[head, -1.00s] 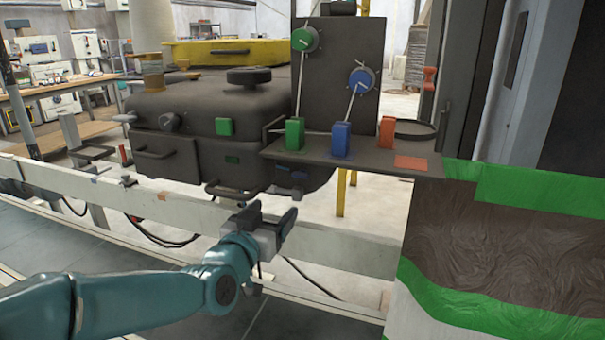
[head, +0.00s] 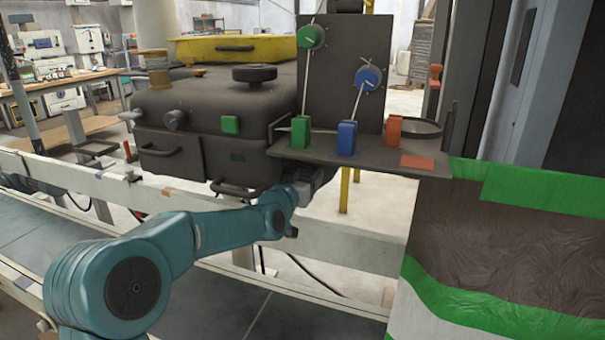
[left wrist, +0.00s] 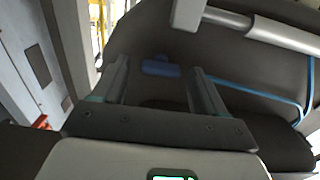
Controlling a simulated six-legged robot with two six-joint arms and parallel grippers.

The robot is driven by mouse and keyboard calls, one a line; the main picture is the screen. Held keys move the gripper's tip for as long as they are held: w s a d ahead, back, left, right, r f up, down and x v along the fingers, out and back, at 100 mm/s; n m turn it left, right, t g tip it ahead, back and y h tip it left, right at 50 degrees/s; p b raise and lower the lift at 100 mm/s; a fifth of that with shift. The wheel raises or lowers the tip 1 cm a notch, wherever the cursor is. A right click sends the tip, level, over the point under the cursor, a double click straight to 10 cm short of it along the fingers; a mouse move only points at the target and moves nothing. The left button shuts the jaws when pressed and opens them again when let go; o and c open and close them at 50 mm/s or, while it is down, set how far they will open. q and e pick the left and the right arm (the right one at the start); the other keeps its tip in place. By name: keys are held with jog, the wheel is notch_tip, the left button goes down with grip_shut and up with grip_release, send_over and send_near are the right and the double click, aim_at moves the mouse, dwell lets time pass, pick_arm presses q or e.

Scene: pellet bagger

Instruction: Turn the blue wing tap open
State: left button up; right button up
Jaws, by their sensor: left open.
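The blue wing tap (left wrist: 162,67) shows in the left wrist view as a small blue shape on the dark underside of the machine. It lies between and beyond the two fingers of my left gripper (left wrist: 156,76), which is open, with a gap to each side of the tap. In the head view my left gripper (head: 310,184) is under the front right of the dark machine body (head: 235,140), just below the shelf. The tap is hidden there behind the gripper and arm. My right gripper is in neither view.
A shelf (head: 375,158) with green, blue and orange blocks overhangs the gripper. A curved handle (head: 238,190) hangs to its left. A white rail (head: 350,232) runs below. A pale bar (left wrist: 270,30) and a blue tube (left wrist: 255,95) are close in the wrist view.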

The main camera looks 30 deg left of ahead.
pick_arm(q)
jog(key=shift+w+a, duration=0.1)
jog(key=shift+w, duration=0.05)
jog(key=c, duration=1.1)
jog(key=shift+o, duration=0.2)
jog(key=shift+f+n+b, duration=0.25)
jog(key=shift+n+b, duration=0.95)
jog(key=shift+b, duration=0.25)
jog(key=n+b, duration=0.4)
jog(key=shift+n, duration=0.3)
jog(key=n+b, duration=0.3)
jog(key=n, duration=0.2)
jog(key=shift+a, duration=0.15)
jog(key=n+b, duration=0.2)
jog(key=n, duration=0.4)
